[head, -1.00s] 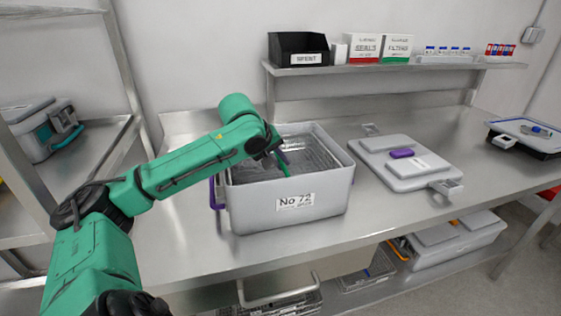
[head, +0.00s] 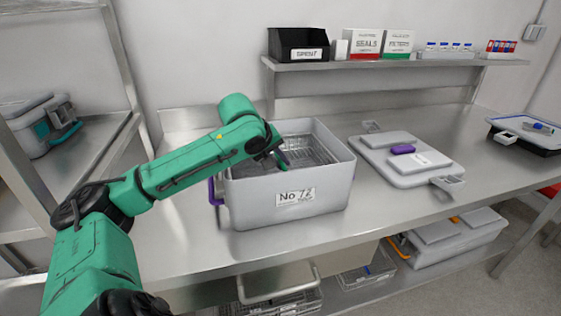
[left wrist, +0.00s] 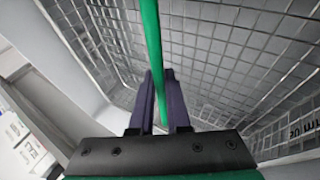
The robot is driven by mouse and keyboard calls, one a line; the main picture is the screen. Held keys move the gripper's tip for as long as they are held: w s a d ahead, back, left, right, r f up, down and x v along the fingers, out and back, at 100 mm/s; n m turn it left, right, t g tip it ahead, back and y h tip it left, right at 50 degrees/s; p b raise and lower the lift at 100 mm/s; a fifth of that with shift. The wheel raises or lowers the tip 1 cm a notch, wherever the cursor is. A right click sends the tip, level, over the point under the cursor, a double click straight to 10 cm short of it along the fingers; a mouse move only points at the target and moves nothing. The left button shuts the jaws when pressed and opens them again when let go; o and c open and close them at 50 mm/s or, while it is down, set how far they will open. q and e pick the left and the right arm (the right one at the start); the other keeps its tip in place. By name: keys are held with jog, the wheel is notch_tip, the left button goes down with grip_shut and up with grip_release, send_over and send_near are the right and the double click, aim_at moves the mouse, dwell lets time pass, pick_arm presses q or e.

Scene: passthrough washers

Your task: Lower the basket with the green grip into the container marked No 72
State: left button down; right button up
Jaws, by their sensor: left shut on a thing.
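The light grey container marked No 72 (head: 250,198) stands open on the steel bench, with a purple handle (head: 212,192) at its left end. The wire-mesh basket (head: 312,148) is inside its opening, seen past my arm; how deep it sits I cannot tell. My left gripper (head: 281,160) is over the container, shut on the basket's green grip (head: 285,157). In the left wrist view the green grip (left wrist: 151,45) runs between the two dark fingers (left wrist: 159,105), with the mesh (left wrist: 215,60) around it. My right gripper is not in view.
A grey lid (head: 385,170) with a purple tab lies to the right of the container. A blue-topped tray (head: 525,130) is at the far right. A shelf (head: 400,64) with boxes and vials runs behind. Baskets and another container (head: 455,240) are below the bench.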

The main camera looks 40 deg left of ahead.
pick_arm(q)
jog(key=shift+f+b, duration=0.35)
jog(key=shift+f, duration=0.05)
jog(key=shift+c, duration=1.6)
grip_release()
jog(key=shift+f, duration=0.1)
notch_tip(320, 180, up, 7)
jog(key=p, duration=0.7)
jog(key=shift+r, duration=0.2)
